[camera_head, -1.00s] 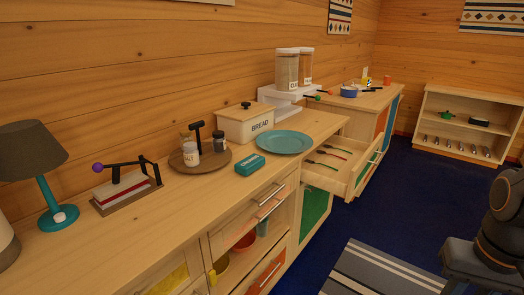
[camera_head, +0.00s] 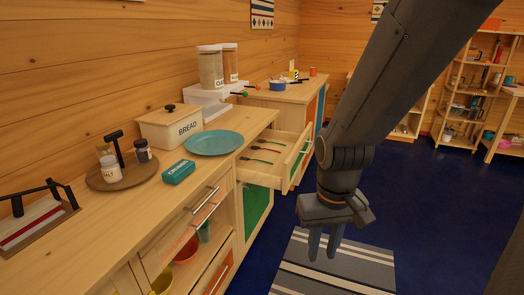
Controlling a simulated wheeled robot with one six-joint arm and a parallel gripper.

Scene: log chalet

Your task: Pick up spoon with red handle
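An open drawer (camera_head: 292,170) juts from the counter and holds a few utensils lying side by side. The middle one, a spoon with a red handle (camera_head: 266,149), lies between two others, one nearer with a dark green handle (camera_head: 257,160). The utensil heads are small and hard to tell apart. My gripper (camera_head: 324,255) points down in front of the drawer, above the striped rug, to the right of and apart from the utensils. Its two fingers are apart with nothing between them.
The counter (camera_head: 95,225) carries a teal plate (camera_head: 214,142), a bread box (camera_head: 170,127), a teal box (camera_head: 178,172) and a round tray (camera_head: 123,178) with jars. A lower drawer stands partly open. The blue floor and striped rug (camera_head: 340,268) are clear.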

